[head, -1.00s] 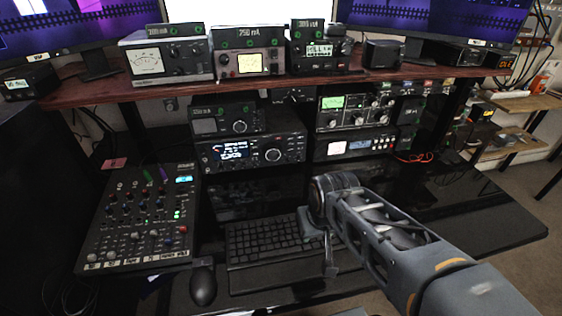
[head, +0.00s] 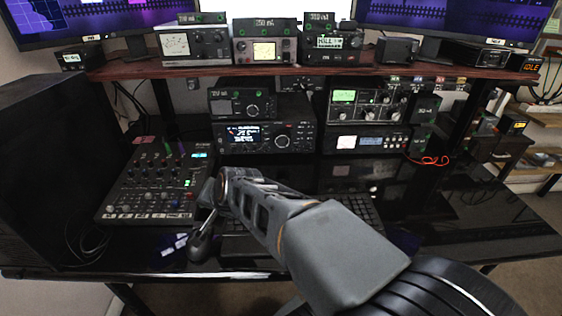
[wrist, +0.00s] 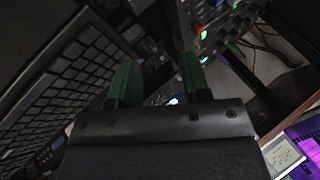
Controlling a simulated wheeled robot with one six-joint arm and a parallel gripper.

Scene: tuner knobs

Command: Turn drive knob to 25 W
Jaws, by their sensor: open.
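I cannot tell which knob is the drive knob, as the labels are too small to read. A black transceiver (head: 265,138) with a lit display and a large round dial stands on the desk under the shelf. A smaller radio (head: 243,103) with a knob sits on top of it.
A mixer (head: 155,185) with coloured knobs lies at left. A black mouse (head: 200,247) and a keyboard (wrist: 70,85) are near my gripper. My arm covers much of the keyboard in the head view. Meters line the wooden shelf (head: 300,72). The glossy desk is clear at right.

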